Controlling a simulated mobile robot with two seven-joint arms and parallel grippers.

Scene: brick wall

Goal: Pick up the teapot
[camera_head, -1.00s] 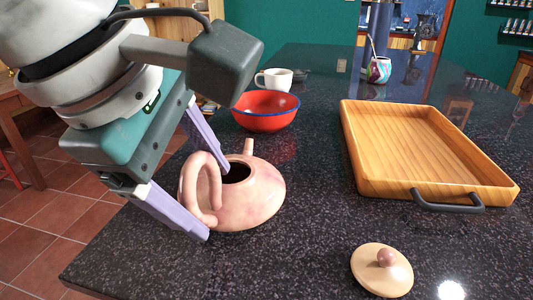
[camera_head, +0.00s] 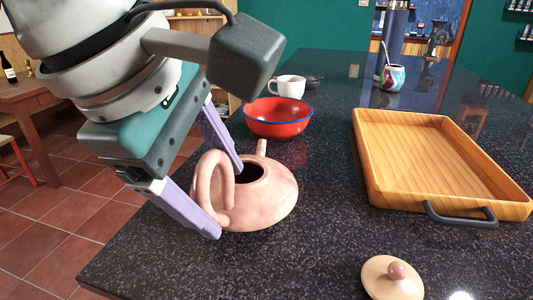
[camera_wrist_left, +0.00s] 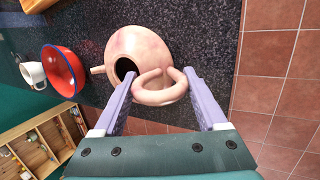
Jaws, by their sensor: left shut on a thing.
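The teapot (camera_head: 262,200) is pink and round, with an open top, a short spout and a looped handle. It is upright at or just above the dark counter; I cannot tell if its base touches. My left gripper (camera_head: 220,198) is shut on the teapot, its purple fingers on either side of the handle. In the left wrist view, the teapot (camera_wrist_left: 138,50) lies beyond the fingers of my left gripper (camera_wrist_left: 155,85), with the handle loop between them. The teapot's lid (camera_head: 388,285) lies apart at the front right. My right gripper is not in view.
A red bowl (camera_head: 278,122) and a white mug (camera_head: 287,86) stand behind the teapot. A wooden tray (camera_head: 440,205) with dark handles is at the right. A patterned cup (camera_head: 392,78) stands farther back. The counter between teapot and tray is clear.

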